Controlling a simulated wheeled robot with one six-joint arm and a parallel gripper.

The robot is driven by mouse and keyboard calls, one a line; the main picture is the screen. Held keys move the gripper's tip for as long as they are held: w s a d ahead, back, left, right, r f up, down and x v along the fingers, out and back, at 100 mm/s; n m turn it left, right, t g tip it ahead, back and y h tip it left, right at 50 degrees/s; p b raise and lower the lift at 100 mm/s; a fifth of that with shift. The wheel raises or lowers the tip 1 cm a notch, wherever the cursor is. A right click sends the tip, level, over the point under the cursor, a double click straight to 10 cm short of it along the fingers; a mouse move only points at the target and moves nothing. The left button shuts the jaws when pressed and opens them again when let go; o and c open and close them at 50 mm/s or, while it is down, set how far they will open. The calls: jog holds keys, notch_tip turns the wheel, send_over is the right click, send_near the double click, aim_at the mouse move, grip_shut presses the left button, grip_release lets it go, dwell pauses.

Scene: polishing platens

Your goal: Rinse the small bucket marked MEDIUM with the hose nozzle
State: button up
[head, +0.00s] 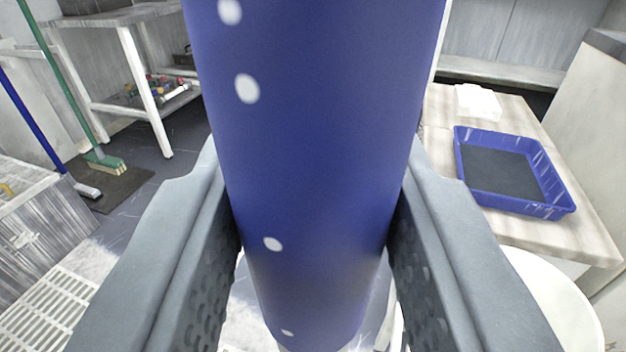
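My gripper (316,225) is shut on a thick blue cylinder (315,130) with white spots, one grey finger pressed against each side. The cylinder fills the middle of the view, running from the top edge down past the fingers. It may be the hose nozzle, but its ends do not show clearly. A white round vessel or lid (555,300) stands at the lower right, partly cut off by the frame. No MEDIUM mark is readable, so I cannot tell whether it is the bucket. Pale shapes below the cylinder are mostly hidden.
A wooden table (570,228) at the right holds a blue tray (548,211) with a dark bottom and a white stack (478,101). At the left are a bench (134,70), a green broom (104,160), a blue-handled brush (86,190) and a white grate (50,312). Grey floor lies between.

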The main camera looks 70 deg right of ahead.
jog(key=shift+d+m+g, duration=0.3)
jog(key=shift+m+g, duration=0.3)
jog(key=shift+g, duration=0.3)
jog(key=g, duration=0.1)
jog(key=m+g, duration=0.1)
jog(key=m+g+h, duration=0.1)
jog(key=shift+s+d+f, duration=0.15)
jog(key=shift+s+d, duration=0.05)
jog(key=shift+s, duration=0.05)
jog(key=m+g, duration=0.1)
jog(key=f+m+g, duration=0.1)
jog(key=g, duration=0.1)
jog(key=m+g, duration=0.1)
jog(key=shift+s+a+f+g, duration=0.25)
jog(key=shift+s+a+g, duration=0.1)
jog(key=shift+a+g, duration=0.05)
jog(key=shift+a+f+m+g+y, duration=0.3)
jog(key=shift+m+g, duration=0.1)
jog(key=shift+g, duration=0.2)
jog(key=a+f+m+g+y, duration=0.1)
jog(key=a+f+m+g, duration=0.1)
jog(key=a+f+m+g+y, duration=0.1)
jog(key=a+f+g, duration=0.1)
jog(key=g, duration=0.1)
jog(key=shift+s+a+f+m, duration=0.15)
jog(key=shift+f+m, duration=0.1)
jog(key=shift+m, duration=0.15)
jog(key=s, duration=2.1)
jog(key=shift+d, duration=0.35)
